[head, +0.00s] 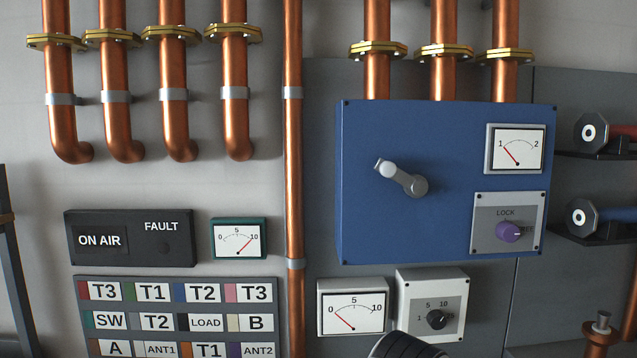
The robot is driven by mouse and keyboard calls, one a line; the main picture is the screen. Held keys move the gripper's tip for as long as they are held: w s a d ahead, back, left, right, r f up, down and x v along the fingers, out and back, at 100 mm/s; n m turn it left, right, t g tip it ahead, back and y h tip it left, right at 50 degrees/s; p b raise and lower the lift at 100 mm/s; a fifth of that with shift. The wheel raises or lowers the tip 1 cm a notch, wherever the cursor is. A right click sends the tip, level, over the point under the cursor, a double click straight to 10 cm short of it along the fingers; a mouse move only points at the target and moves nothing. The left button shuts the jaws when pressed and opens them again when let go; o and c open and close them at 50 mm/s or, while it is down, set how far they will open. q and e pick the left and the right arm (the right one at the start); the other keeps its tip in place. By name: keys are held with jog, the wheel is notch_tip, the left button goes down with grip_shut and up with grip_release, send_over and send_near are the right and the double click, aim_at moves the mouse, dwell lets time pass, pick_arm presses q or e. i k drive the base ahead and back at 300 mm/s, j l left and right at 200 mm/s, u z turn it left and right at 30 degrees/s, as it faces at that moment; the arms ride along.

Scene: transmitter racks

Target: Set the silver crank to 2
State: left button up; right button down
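The silver crank (402,177) is on the front of a blue cabinet (400,235). Its arm slants from the round end at lower right up to the pale knob end at upper left. A square gauge (516,148) marked 1 and 2 is at the cabinet's upper right, and its red needle points toward 1. Below the gauge, a purple knob (509,232) sits on a grey plate with LOCK above it and a partly covered label at its right. No fingers of either gripper show in the head view, and nothing touches the crank.
Copper pipes (293,190) run left of and above the cabinet. A white gauge (352,312) and a small black knob (437,319) are below it. Red and blue handles (620,130) stick out at right. A dark ribbed rounded part shows at the bottom edge. The space before the crank looks clear.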

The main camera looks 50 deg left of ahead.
aim_at(419, 188)
jog(key=u, duration=1.1)
jog(key=k+l, duration=0.15)
jog(key=l, duration=0.25)
jog(key=k+l, duration=0.15)
jog(key=l, duration=0.25)
jog(key=k+l, duration=0.15)
jog(key=l, duration=0.25)
jog(key=u, duration=0.05)
